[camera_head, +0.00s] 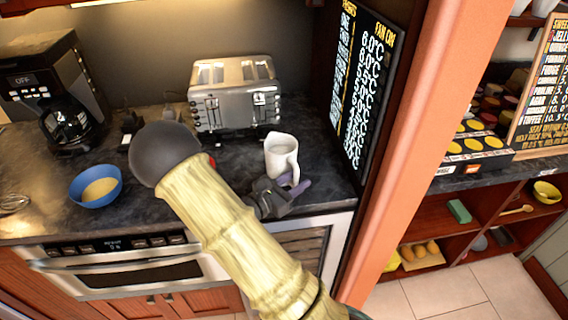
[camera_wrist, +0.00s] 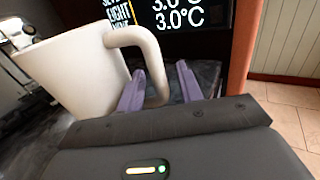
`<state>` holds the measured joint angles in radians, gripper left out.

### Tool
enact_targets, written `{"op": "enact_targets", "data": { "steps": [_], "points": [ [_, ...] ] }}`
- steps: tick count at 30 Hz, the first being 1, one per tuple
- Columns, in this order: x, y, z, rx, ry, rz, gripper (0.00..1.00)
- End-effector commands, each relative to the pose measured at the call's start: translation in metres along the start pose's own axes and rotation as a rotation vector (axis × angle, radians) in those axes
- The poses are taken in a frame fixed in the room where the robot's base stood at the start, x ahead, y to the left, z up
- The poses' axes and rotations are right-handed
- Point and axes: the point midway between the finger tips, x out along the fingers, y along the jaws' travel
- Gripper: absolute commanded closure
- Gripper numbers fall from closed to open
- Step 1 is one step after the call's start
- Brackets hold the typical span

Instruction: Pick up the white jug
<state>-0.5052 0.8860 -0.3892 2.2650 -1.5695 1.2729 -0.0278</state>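The white jug (camera_head: 281,155) stands upright on the dark counter, in front of the toaster's right end. In the wrist view the jug (camera_wrist: 75,70) fills the left side, its handle toward the right. My gripper (camera_head: 291,183) is low at the jug's front right. In the wrist view my gripper (camera_wrist: 162,80) has its two purple fingers apart. The lower part of the handle shows between the fingers, near the left one. I cannot tell whether a finger touches the jug. The jug's base is partly hidden by my gripper in the head view.
A silver toaster (camera_head: 235,95) stands behind the jug. A black menu board (camera_head: 362,85) leans at the right. A blue bowl (camera_head: 84,196) and a coffee maker (camera_head: 55,90) stand at the left. An orange post (camera_head: 425,130) bounds the counter at the right.

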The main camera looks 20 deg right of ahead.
Motion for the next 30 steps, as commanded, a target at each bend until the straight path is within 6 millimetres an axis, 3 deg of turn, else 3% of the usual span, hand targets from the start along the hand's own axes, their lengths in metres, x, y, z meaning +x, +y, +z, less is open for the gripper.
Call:
{"op": "enact_targets", "data": {
  "steps": [17,23,30],
  "points": [
    [0.0036,0.0001,-0.0002,0.000,0.000,0.001,0.64],
    [0.0035,0.0002,-0.0001,0.000,0.000,0.001,1.00],
    [0.0038,0.0003,0.0010,0.003,-0.003,0.000,1.00]
  ]
}}
